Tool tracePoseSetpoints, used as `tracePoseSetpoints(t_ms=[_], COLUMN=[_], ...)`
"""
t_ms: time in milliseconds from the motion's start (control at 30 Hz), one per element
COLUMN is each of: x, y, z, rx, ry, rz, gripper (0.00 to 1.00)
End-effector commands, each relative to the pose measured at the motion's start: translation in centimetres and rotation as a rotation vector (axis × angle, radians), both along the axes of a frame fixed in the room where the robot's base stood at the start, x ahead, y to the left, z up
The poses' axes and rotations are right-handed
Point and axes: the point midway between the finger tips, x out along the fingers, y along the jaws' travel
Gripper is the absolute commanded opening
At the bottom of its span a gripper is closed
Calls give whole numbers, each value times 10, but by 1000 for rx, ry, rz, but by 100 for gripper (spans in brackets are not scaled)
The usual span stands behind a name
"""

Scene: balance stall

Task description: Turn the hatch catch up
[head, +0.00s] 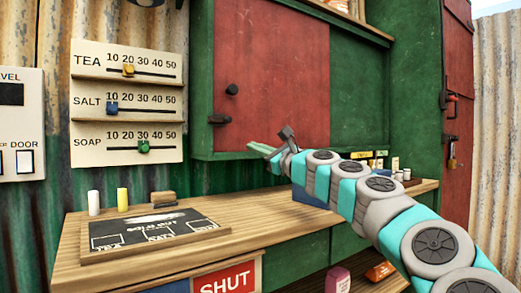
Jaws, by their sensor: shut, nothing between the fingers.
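The red hatch (285,75) is closed in its green frame, in the middle of the head view. The hatch catch (219,119) is a small dark bar at its lower left edge, and it lies about level. A round dark knob (232,89) sits above the catch. My gripper (262,148) is shut and empty. It is to the right of the catch and a little lower in the picture, apart from it, in front of the hatch's lower edge. My arm hides part of the counter and the things behind it.
A wooden counter (75,240) runs below the hatch, with a chalkboard (150,232), a white chalk (94,203) and a yellow one (123,200). A slider board (128,88) hangs at left. A red door (457,165) with a padlock stands at right.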

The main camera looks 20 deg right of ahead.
Motion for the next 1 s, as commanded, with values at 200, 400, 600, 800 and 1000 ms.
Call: tracePoseSetpoints(t_ms=[200, 400, 600, 800, 1000], x=[26, 47, 50, 48, 47], y=[12, 20, 32, 39, 41], z=[6, 10, 30, 46, 49], rx=[-2, -2, -5, -2, -1], ry=[0, 1, -2, -2, 0], rz=[-2, -3, 0, -2, 0], gripper=[0, 0, 0, 0, 0])
